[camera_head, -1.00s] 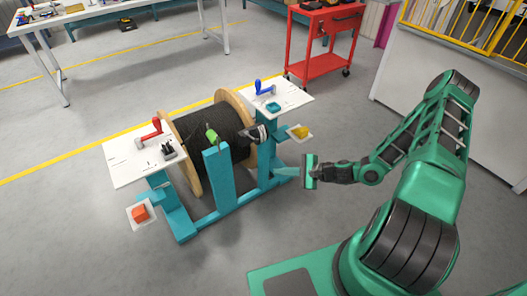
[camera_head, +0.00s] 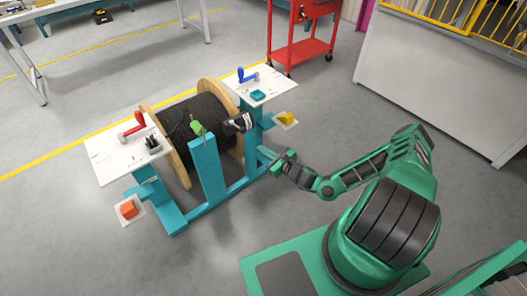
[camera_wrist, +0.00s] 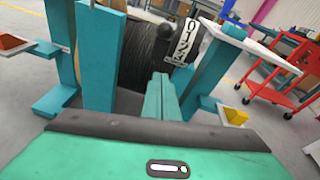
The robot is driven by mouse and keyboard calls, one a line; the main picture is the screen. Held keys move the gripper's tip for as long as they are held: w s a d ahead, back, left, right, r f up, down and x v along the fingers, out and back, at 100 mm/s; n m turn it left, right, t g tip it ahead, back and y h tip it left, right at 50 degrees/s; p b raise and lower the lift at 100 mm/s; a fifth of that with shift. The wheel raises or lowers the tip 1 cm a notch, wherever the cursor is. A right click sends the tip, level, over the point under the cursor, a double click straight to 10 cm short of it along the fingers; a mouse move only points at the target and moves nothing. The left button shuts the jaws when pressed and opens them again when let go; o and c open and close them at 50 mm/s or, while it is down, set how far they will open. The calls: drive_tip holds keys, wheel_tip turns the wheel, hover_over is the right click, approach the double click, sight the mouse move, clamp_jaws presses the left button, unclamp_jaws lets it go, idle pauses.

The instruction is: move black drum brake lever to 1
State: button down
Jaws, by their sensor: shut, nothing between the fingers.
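The black drum (camera_head: 205,118) sits between wooden flanges in a teal stand. A dark brake part (camera_head: 240,121) with a white scale stands at its right; in the wrist view the scale plate (camera_wrist: 187,40) reads 0, 1, 2, 3. A green-topped handle (camera_head: 197,127) rises by the middle post. My gripper (camera_head: 265,153) is shut and empty, right of the stand and below the scale. In the wrist view its teal fingers (camera_wrist: 160,85) point at the drum, apart from the scale.
A red crank (camera_head: 138,125) and a blue crank (camera_head: 247,75) stand on white side plates. Small trays hold an orange block (camera_head: 127,209) and a yellow block (camera_head: 286,118). A red cart (camera_head: 302,40) stands behind. Open floor lies before the stand.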

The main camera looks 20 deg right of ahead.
sight(238, 127)
drive_tip(key=w+a+r, duration=0.2)
drive_tip(key=w+a, duration=0.1)
drive_tip(key=w, duration=0.4)
drive_tip(key=shift+w+a, duration=0.15)
drive_tip(key=shift+a, duration=0.1)
drive_tip(key=shift+r, duration=0.1)
